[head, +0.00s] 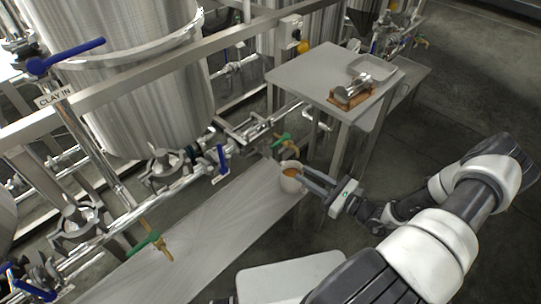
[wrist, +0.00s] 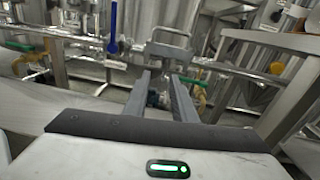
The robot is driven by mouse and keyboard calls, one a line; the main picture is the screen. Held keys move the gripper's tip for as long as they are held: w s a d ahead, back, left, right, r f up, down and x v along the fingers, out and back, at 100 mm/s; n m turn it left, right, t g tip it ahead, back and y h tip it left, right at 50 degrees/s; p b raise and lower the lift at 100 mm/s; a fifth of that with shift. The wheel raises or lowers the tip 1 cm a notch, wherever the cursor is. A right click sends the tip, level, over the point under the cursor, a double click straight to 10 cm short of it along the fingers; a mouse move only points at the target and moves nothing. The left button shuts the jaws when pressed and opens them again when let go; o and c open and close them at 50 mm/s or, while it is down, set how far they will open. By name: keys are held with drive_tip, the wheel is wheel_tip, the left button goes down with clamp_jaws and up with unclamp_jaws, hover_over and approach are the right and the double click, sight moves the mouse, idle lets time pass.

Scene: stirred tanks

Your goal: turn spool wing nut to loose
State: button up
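My gripper (head: 304,176) is at the right end of the steel bench, its fingers pointing left toward the pipework. In the wrist view its two fingers (wrist: 160,80) are apart, with no object clearly held between them. A metal bracket-like fitting (wrist: 170,46) shows beyond the fingertips. A pipe clamp (head: 164,166) sits on the line under the tank, left of my gripper and apart from it. Another clamp (head: 76,221) is further left. The wing nut is too small to tell for certain, so its turn position cannot be read.
Valves with a blue handle (head: 221,158) and green handles (head: 142,244) line the pipes. A steel table (head: 305,75) stands behind. The bench (head: 215,225) is mostly bare.

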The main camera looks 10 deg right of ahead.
sight(264, 151)
drive_tip(key=w+a+b, duration=0.1)
drive_tip(key=w+a, duration=0.3)
drive_tip(key=w, duration=0.3)
drive_tip(key=w+a+f+m+t+h+b, duration=0.1)
drive_tip(key=w+a, duration=0.4)
drive_tip(key=w, duration=0.2)
drive_tip(key=shift+w+f, duration=0.3)
clamp_jaws()
